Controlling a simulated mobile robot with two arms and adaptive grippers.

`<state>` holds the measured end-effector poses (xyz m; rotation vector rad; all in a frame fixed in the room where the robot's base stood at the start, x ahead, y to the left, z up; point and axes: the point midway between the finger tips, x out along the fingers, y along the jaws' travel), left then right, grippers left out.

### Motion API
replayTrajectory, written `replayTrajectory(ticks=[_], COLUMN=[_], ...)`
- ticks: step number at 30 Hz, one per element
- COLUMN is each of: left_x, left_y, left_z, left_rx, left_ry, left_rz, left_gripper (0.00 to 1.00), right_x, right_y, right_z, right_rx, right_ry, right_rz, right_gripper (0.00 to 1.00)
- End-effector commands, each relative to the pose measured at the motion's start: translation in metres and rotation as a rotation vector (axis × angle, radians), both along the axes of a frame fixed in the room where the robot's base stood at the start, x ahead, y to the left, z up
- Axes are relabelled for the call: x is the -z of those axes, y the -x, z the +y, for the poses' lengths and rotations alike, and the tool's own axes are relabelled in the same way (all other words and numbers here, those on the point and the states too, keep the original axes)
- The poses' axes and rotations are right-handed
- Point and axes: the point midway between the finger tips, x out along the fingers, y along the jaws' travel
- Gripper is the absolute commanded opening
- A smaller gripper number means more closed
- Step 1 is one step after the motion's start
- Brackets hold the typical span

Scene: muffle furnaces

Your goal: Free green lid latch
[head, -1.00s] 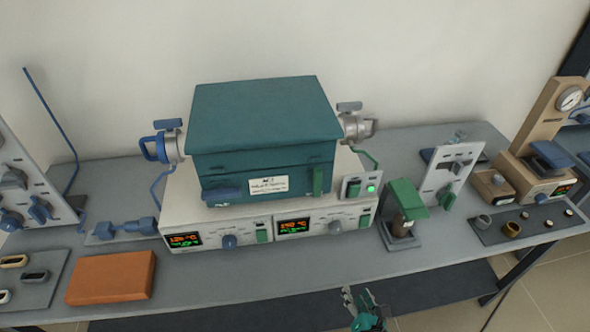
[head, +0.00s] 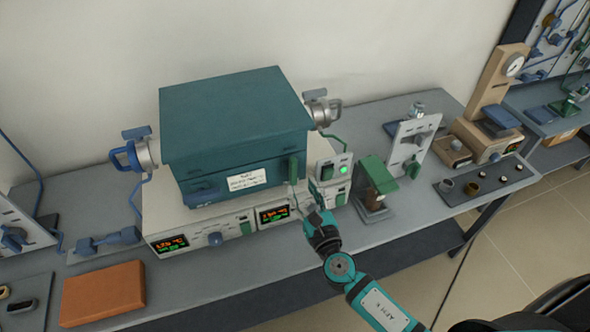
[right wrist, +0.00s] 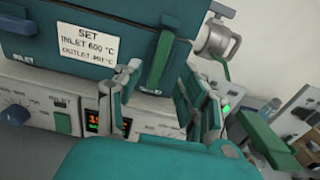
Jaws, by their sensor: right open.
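The teal furnace box (head: 235,115) sits on a white control base (head: 195,217). The green lid latch (head: 293,168) is an upright green bar on the right of the box's front face. In the right wrist view the latch (right wrist: 158,62) stands just beyond and between my fingertips. My right gripper (head: 305,199) is in front of the box, just below the latch. In the right wrist view this gripper (right wrist: 160,85) is open, with nothing seen between its fingers. Contact with the latch cannot be told. My left gripper is not in view.
A silver fitting (head: 321,107) sticks out right of the box. A green-lit switch box (head: 333,170) and a green-topped stand (head: 376,180) are close on the right. An orange block (head: 103,292) lies at the front left. Bench space (head: 420,213) is clear at the front right.

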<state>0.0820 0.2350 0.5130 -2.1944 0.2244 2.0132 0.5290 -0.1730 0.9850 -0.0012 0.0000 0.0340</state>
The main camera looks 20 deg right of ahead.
Motion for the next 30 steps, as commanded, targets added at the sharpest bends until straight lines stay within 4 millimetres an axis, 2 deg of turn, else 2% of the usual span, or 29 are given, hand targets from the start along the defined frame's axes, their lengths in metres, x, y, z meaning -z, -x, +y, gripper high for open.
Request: replayTrajectory(ticks=[3, 9, 14, 22, 30], left_x=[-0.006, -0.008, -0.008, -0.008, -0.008], left_y=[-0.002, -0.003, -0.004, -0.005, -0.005], left_z=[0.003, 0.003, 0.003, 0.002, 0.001], left_rx=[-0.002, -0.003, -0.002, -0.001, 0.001], left_ry=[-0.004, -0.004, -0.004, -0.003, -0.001], left_rz=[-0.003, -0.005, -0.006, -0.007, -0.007], left_gripper=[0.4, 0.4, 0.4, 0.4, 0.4], right_x=[-0.002, 0.0, 0.0, 0.0, 0.0], right_y=[-0.025, -0.052, -0.06, -0.061, -0.061], right_z=[0.001, 0.002, 0.002, 0.002, 0.002], right_rx=[0.001, 0.0, 0.0, 0.0, 0.0], right_ry=[0.001, 0.001, 0.0, -0.001, 0.0], right_rz=[-0.002, -0.001, 0.0, 0.0, 0.001], right_gripper=[0.4, 0.4, 0.4, 0.4, 0.05])
